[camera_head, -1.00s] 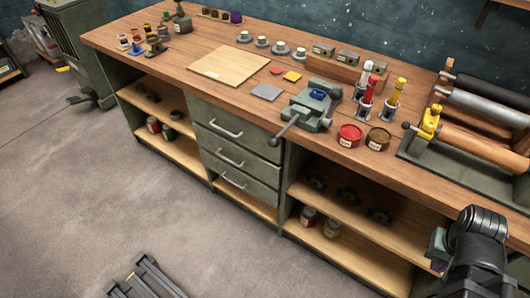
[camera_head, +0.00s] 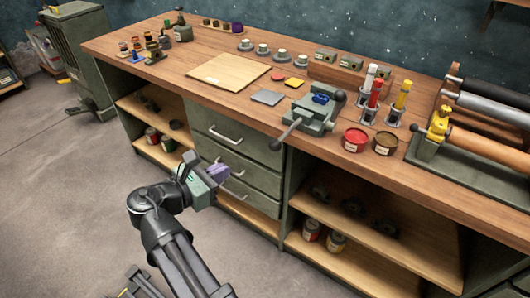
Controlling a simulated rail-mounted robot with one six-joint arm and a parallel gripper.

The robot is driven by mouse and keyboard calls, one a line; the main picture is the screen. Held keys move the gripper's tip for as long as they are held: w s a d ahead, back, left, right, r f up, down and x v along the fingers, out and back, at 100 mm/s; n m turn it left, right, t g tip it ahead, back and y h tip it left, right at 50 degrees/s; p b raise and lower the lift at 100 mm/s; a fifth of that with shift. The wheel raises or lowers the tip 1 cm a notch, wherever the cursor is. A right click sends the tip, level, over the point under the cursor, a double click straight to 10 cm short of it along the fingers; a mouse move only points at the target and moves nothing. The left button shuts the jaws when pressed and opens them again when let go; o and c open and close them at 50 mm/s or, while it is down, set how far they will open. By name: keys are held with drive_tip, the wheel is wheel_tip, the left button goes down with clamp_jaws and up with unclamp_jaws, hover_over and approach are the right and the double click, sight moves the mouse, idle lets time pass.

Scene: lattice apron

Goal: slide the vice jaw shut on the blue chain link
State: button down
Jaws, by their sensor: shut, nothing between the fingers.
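The grey-green vice (camera_head: 312,118) stands on the workbench at the front edge, right of the middle. Its dark handle (camera_head: 286,133) sticks out over the front edge. The blue chain link (camera_head: 320,98) sits at the top of the vice, between or on its jaws; the gap on each side is too small to judge. My gripper (camera_head: 222,172) is in front of the drawers, lower and to the left of the vice, well apart from it. It is shut and empty, though its fingertips are hard to make out.
Red (camera_head: 355,139) and brown (camera_head: 385,143) tins stand right of the vice, with marker holders (camera_head: 368,110) behind them. A grey plate (camera_head: 267,97) and a wooden board (camera_head: 228,72) lie to its left. A roller stand (camera_head: 445,150) fills the bench's right end.

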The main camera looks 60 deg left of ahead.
sight(271, 149)
drive_tip(key=shift+n, duration=0.3)
drive_tip(key=b+x, duration=0.2)
drive_tip(key=x, duration=1.2)
drive_tip(key=shift+w+f+b, duration=0.1)
drive_tip(key=shift+f+b, duration=0.05)
drive_tip(key=shift+b, duration=0.2)
